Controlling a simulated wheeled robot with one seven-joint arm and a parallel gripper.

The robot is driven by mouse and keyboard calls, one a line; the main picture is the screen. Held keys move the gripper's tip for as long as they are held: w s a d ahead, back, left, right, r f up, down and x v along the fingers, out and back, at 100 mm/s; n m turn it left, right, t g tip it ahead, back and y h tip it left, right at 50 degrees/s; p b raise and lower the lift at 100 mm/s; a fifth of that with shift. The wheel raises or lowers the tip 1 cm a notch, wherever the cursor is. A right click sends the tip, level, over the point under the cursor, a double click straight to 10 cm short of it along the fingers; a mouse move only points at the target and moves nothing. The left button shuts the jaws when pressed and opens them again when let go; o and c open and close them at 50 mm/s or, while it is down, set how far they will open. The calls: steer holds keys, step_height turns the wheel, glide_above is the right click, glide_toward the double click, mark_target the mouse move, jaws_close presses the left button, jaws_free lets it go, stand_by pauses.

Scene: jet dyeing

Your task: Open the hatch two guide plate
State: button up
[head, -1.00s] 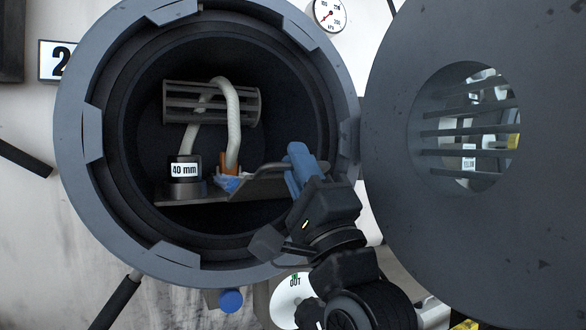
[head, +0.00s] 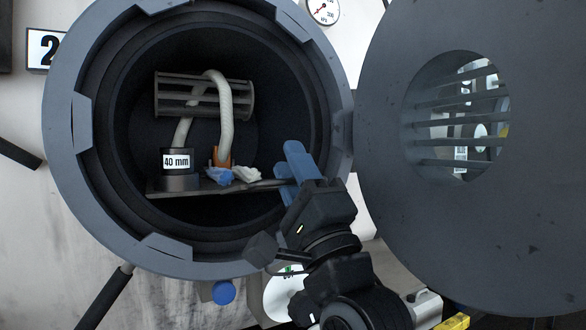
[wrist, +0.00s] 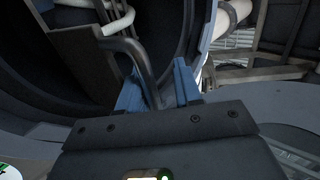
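Inside the round hatch, the dark guide plate (head: 200,190) lies nearly edge-on across the lower part of the opening. My gripper (head: 292,172), with blue fingers, is at the right side of the opening, by the plate's right end. In the wrist view, a dark bent bar (wrist: 143,66) runs down between the two fingers (wrist: 160,88), nearer the left one. The fingers stand apart with a gap beside the bar. Whether they touch the bar is hard to see. My gripper hides the plate's right end in the head view.
A dark cylinder marked 40 mm (head: 178,172), an orange piece (head: 222,157) and blue and white cloth (head: 220,176) are at the plate. A white rope (head: 226,115) loops over a slatted reel (head: 170,96). The open hatch door (head: 385,160) stands close on the right.

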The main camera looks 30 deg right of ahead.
steer(key=shift+s, duration=0.1)
steer(key=v, duration=0.7)
steer(key=shift+s+f, duration=0.25)
